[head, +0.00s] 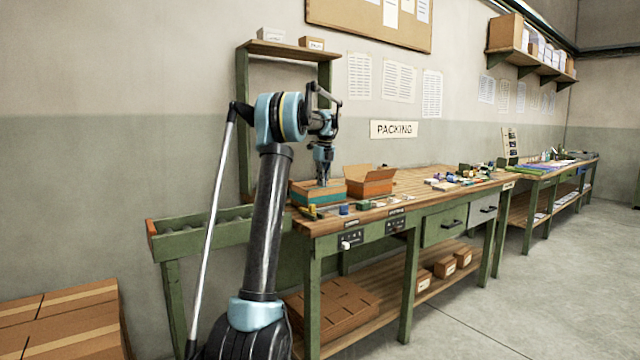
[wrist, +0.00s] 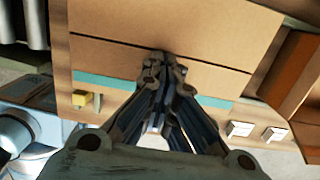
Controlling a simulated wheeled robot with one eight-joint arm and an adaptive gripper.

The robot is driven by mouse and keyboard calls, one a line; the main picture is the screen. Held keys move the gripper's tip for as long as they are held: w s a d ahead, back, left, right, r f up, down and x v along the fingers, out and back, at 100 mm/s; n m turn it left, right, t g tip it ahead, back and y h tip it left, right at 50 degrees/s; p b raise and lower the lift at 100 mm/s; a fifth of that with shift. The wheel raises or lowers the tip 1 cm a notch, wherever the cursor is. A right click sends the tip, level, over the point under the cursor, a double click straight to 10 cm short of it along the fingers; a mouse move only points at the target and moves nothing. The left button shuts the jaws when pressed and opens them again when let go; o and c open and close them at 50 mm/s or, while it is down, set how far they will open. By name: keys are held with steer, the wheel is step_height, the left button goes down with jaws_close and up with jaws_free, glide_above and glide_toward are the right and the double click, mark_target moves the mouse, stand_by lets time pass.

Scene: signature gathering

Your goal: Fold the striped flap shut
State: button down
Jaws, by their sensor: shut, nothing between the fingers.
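My gripper (head: 323,181) is shut, pointing down at a cardboard box with a teal band (head: 303,195) on the packing bench. In the wrist view my gripper's fingertips (wrist: 165,65) meet in front of the box's top (wrist: 195,28), at or just above its surface; I cannot tell if they touch. The box's top looks flat, with seams running across it. A teal stripe (wrist: 105,81) runs along the near edge, partly hidden behind the fingers. I cannot tell whether this stripe is on a flap or on the box's side.
Small items lie along the bench's front edge, including a yellow block (wrist: 80,99). A roller conveyor (head: 200,222) adjoins on the left.

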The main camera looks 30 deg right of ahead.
steer(key=shift+s+f, duration=0.1)
steer(key=shift+s, duration=0.2)
steer(key=shift+w+r, duration=0.15)
steer(key=shift+r, duration=0.2)
step_height(320, 180, up, 13)
steer(key=shift+w+r, duration=0.2)
steer(key=shift+w, duration=0.05)
